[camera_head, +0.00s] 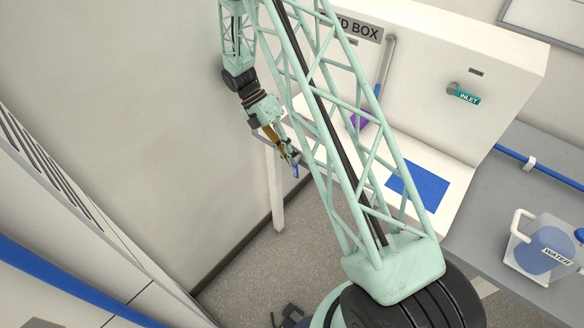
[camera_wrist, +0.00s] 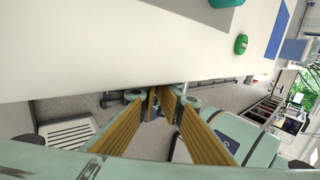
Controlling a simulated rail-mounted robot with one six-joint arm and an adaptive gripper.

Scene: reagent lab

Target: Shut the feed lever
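A white box with a dark sign reading "ED BOX" (camera_head: 359,27) stands at the upper middle of the head view. A grey bar (camera_head: 388,62) with a blue section runs down its front; I cannot tell whether it is the feed lever. My gripper (camera_head: 294,168) hangs off the box's left front edge, apart from the bar. In the wrist view my gripper (camera_wrist: 160,94) has its fingertips close together below the white edge, with nothing seen held. Whether the tips touch is unclear. My arm hides part of the box front.
A purple piece (camera_head: 358,121) and a blue mat (camera_head: 418,187) are on the white ledge. A water jug (camera_head: 543,252) stands on the grey bench at right. Open floor (camera_head: 240,265) lies below my gripper.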

